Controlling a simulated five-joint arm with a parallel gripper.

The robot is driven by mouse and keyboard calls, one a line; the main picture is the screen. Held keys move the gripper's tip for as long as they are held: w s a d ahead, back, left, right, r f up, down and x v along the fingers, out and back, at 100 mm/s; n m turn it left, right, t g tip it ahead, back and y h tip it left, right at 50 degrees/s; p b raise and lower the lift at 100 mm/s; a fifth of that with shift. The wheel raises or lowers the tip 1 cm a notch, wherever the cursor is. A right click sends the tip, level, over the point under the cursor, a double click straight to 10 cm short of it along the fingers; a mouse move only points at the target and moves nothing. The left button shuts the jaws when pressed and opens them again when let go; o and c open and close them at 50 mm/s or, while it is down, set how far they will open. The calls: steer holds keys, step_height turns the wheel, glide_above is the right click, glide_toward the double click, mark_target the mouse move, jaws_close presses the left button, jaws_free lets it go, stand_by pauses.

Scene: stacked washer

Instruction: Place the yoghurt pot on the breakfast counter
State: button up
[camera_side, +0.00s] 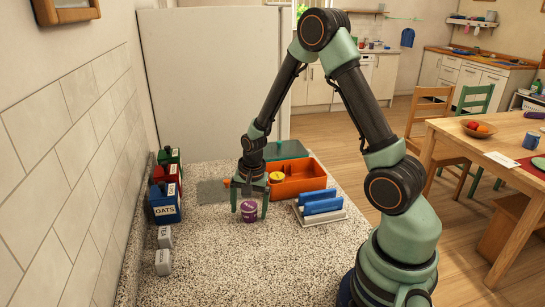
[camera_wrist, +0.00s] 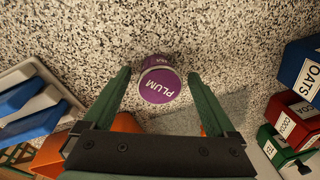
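The yoghurt pot (camera_side: 249,211) is small and purple and stands on the speckled counter (camera_side: 230,270). In the wrist view its lid, marked PLUM (camera_wrist: 160,86), lies between my two fingers with a gap on each side. My gripper (camera_side: 249,212) points down, with one green finger on either side of the pot. The fingers are open and do not appear to touch it. In the wrist view my gripper (camera_wrist: 157,74) is also spread around the pot.
An orange box (camera_side: 300,181) with a yellow item stands behind my gripper. A rack of blue pieces (camera_side: 320,204) is to the right. The front counter is clear.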

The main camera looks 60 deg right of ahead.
mark_target(253, 209)
step_height(253, 209, up, 12)
steer(key=s, duration=0.2)
steer(key=s+a+r+n+t, duration=0.4)
steer(key=s+a+r+n, duration=0.4)
steer(key=a+r+n, duration=0.2)
step_height(253, 209, up, 2)
steer(key=n, duration=0.3)
steer(key=shift+a+n, duration=0.15)
steer(key=shift+n, duration=0.25)
